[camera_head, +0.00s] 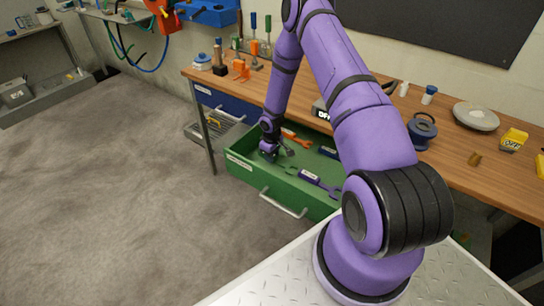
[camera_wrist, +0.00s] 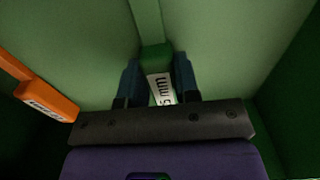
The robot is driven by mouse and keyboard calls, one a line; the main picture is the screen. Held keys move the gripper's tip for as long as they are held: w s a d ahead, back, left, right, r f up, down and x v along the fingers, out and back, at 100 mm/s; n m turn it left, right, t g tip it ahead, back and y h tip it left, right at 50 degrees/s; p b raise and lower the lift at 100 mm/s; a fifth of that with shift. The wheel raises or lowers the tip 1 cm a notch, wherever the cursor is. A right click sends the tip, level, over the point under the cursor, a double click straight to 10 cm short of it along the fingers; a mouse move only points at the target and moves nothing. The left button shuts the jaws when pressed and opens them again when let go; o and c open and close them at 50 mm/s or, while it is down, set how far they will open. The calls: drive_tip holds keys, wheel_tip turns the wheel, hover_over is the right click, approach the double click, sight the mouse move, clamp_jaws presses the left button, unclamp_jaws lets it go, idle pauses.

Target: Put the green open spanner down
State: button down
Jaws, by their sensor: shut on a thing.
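My gripper (camera_wrist: 158,72) is shut on the green open spanner (camera_wrist: 152,55) in the wrist view. Its white label, reading partly "5 mm", shows between the two dark fingers. The green shaft runs away from me toward the top of that view. In the head view my gripper (camera_head: 269,153) is down inside the open green drawer (camera_head: 262,184), near its left end. The spanner cannot be made out there. I cannot tell whether it touches the drawer floor.
An orange spanner (camera_wrist: 40,98) lies left of my gripper in the wrist view. A purple tool (camera_head: 318,182) lies farther right in the drawer. The drawer's green walls stand close around my gripper. The wooden worktop (camera_head: 470,155) is above, with several objects.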

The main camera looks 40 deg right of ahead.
drive_tip(key=shift+f, duration=0.2)
drive_tip(key=c, duration=0.8)
unclamp_jaws()
drive_tip(key=shift+c, duration=0.2)
drive_tip(key=shift+r, duration=0.1)
